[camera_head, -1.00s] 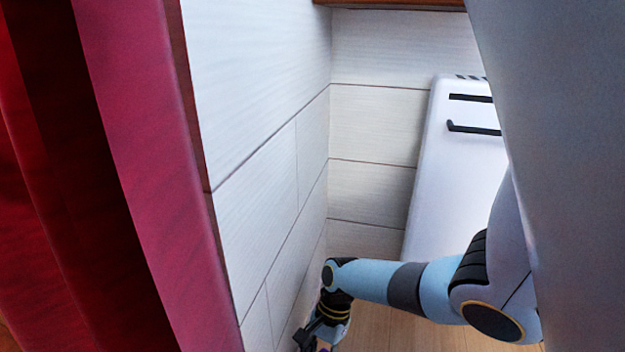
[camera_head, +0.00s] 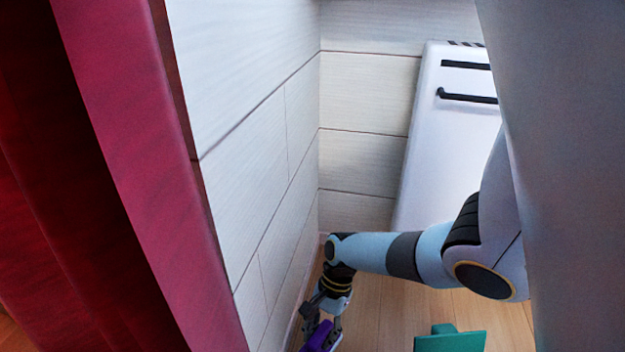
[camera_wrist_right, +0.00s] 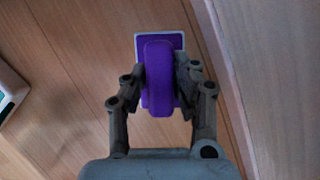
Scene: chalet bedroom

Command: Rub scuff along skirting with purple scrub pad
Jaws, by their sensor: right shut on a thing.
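The purple scrub pad (camera_head: 318,337) is held low beside the left wall in the head view. It also shows in the right wrist view (camera_wrist_right: 158,78), with a pale-edged base under a purple grip. My right gripper (camera_head: 321,322) is shut on the pad, with one finger on each side of the grip. The skirting (camera_head: 296,318) runs along the foot of the white plank wall, just left of the gripper. I cannot make out a scuff on it. Whether the pad touches the skirting or the floor I cannot tell. My left gripper is not in view.
A white cabinet-like unit (camera_head: 440,150) with black handles stands at the back right. A teal object (camera_head: 450,340) is on the wooden floor (camera_head: 380,315) right of the gripper. Bare floor lies between them.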

